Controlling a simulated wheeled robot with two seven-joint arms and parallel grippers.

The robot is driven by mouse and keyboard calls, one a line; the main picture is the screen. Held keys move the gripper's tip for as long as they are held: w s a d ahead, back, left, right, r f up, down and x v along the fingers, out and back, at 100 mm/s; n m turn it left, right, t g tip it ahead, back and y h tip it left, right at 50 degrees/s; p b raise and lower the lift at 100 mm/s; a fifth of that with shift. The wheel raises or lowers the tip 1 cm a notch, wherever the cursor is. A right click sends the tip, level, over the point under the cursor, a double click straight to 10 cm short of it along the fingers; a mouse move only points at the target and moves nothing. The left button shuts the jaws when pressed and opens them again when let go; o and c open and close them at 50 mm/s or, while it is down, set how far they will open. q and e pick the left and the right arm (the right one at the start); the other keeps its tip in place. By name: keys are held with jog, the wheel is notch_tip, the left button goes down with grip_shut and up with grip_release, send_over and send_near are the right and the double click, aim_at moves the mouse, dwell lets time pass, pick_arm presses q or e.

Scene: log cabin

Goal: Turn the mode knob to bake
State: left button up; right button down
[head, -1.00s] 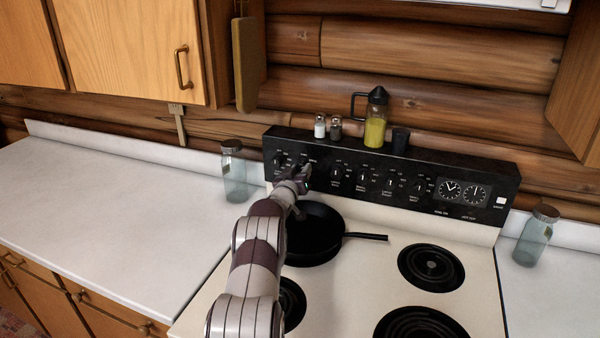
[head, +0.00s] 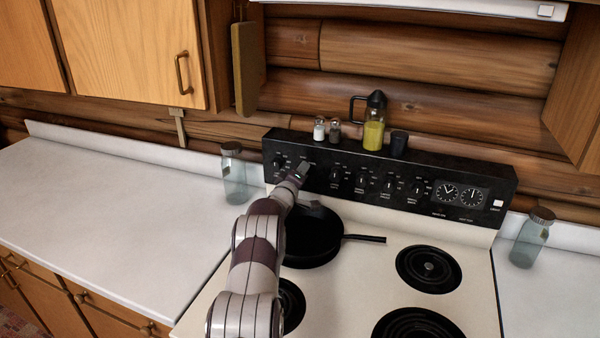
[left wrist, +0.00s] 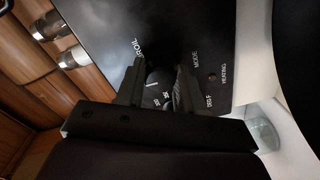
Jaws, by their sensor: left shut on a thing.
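My left gripper (head: 302,171) reaches the left part of the black control panel (head: 440,178) at the back of the stove. In the left wrist view its two dark fingers (left wrist: 160,75) stand on either side of a knob and are shut on it. It appears to be the mode knob, with the labels MODE and BROIL printed close by. Another knob (head: 277,163) shows left of the gripper in the head view. My right gripper is not in view.
Shakers (head: 319,128), a yellow oil bottle (head: 374,125) and a dark cup (head: 399,142) stand on the panel's top. A glass jar (head: 234,175) stands on the left counter.

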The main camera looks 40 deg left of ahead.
pick_arm(q)
jog(key=shift+n, duration=0.4)
jog(key=o, duration=1)
jog(key=shift+o, duration=0.2)
jog(key=b+v, duration=0.2)
jog(key=v, duration=1)
jog(key=shift+s+b, duration=0.35)
jog(key=shift+s, duration=0.05)
